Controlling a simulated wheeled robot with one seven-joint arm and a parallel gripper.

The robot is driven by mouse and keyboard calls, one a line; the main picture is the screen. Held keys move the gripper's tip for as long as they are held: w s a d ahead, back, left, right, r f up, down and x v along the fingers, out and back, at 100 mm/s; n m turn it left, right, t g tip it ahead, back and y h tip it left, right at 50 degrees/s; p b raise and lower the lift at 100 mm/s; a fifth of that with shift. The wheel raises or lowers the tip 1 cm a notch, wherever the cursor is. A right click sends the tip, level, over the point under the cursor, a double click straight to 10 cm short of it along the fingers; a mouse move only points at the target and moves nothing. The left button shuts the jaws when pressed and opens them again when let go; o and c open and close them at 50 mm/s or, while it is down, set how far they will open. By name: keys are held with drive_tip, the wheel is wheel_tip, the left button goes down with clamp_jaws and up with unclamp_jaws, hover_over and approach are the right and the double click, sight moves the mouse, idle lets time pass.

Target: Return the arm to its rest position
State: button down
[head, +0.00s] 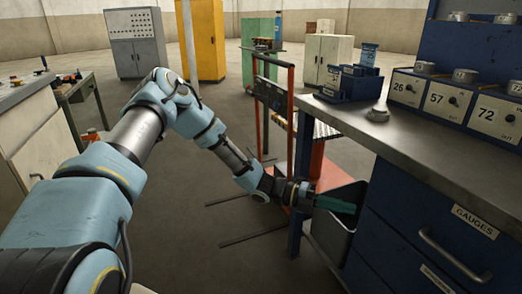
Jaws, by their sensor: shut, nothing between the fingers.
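My arm reaches out from the lower left across the middle of the head view, bent at the elbow. Its far end points right and slightly down. My gripper (336,204) has teal fingers, which are shut and look empty. It is below the height of the workbench top, in front of or over a dark grey bin (329,238) beside the blue drawer cabinet. The bin's inside is mostly hidden from here.
A workbench (440,150) with blue drawers (420,240) and labelled gauge boxes (445,98) stands close on the right. A red-orange upright frame (290,110) stands behind my gripper. A left-hand counter (25,95) is near my arm. Open floor (200,240) lies between.

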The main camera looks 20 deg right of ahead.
drive_tip(key=w+a+r+m+t+y+p, duration=0.25)
drive_tip(key=a+m, duration=0.25)
drive_tip(key=a, duration=0.3)
drive_tip(key=w+a+r+m+t+y+p, duration=0.2)
drive_tip(key=w+a+m+y, duration=0.1)
drive_tip(key=a+m, duration=0.4)
drive_tip(key=w+a+r+m+t+y+p, duration=0.2)
drive_tip(key=w+a+r+m+t+y, duration=0.15)
drive_tip(key=a, duration=0.65)
drive_tip(key=w+a+r+m+t+y+p, duration=0.1)
drive_tip(key=a+r+m+t+p, duration=0.1)
drive_tip(key=a+r+m, duration=0.4)
drive_tip(key=w+a+r+m+t+y+p, duration=0.1)
drive_tip(key=a+r+m, duration=0.5)
drive_tip(key=a, duration=1.1)
wheel_tip(320, 180, up, 3)
drive_tip(key=t+y+p, duration=0.1)
drive_tip(key=t+p, duration=0.1)
drive_tip(key=t, duration=0.1)
drive_tip(key=shift+w+a+f+m+y, duration=0.15)
drive_tip(key=shift+w+a+m+y, duration=0.05)
drive_tip(key=shift+w+m+y, duration=0.15)
